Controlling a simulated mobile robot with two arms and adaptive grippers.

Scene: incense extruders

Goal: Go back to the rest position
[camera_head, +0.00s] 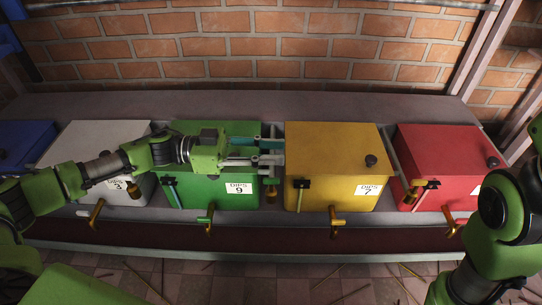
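My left arm reaches in from the left, over the white box and the green box. My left gripper (270,152) is above the right part of the green box (212,192), close to the left edge of the yellow box. Its two fingers stand apart with nothing visible between them.
A blue box (24,143), a white box (85,140), a yellow box (330,150) and a red box (440,150) stand in a row with the green one on a grey bench (240,103). Brass spouts (335,222) stick out in front. A brick wall is behind; thin sticks lie on the floor.

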